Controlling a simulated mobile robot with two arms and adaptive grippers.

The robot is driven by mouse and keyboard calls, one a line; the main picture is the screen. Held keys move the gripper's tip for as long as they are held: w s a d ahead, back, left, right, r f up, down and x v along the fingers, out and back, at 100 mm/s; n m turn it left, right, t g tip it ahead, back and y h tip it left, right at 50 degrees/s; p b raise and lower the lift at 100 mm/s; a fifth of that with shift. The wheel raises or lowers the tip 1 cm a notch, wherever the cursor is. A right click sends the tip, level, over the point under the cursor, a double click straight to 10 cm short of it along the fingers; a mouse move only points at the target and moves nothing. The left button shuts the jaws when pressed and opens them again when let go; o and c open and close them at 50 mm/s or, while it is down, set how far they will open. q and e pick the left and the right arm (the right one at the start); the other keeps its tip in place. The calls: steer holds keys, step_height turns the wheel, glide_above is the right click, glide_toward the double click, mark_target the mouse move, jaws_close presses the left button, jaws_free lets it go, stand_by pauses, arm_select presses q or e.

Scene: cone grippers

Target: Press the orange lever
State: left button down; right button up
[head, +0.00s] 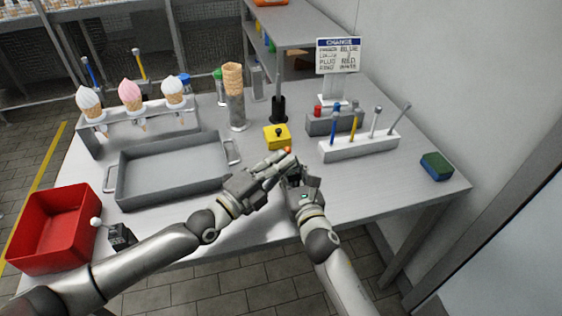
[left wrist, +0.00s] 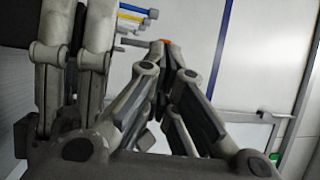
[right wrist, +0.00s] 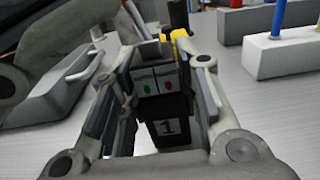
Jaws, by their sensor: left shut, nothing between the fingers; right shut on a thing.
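My left gripper is shut and empty. My right gripper (head: 296,174) is shut on a dark control box (right wrist: 158,90) with a green and a red mark and a "1" label. A grey lever stalk (right wrist: 133,17) rises from the box; its knob is out of the right wrist view.
A yellow block with a black knob (head: 277,137) stands just behind the grippers. A white rack (head: 350,148) with rods is to the right. A grey tray (head: 175,192), a red bin (head: 55,228) and a white-knobbed lever box (head: 121,236) are at the left.

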arm_select(q)
steer(key=shift+d+r, duration=0.1)
steer(key=d+m+g+y, duration=0.1)
steer(key=r+m+g+y, duration=0.1)
steer(key=y, duration=0.1)
steer(key=w+d+m+g+y, duration=0.1)
steer(key=g, duration=0.1)
steer(key=shift+d+r+y, duration=0.15)
steer(key=shift+d+y, duration=0.15)
stand_by(0.7)
steer(key=shift+r, duration=0.8)
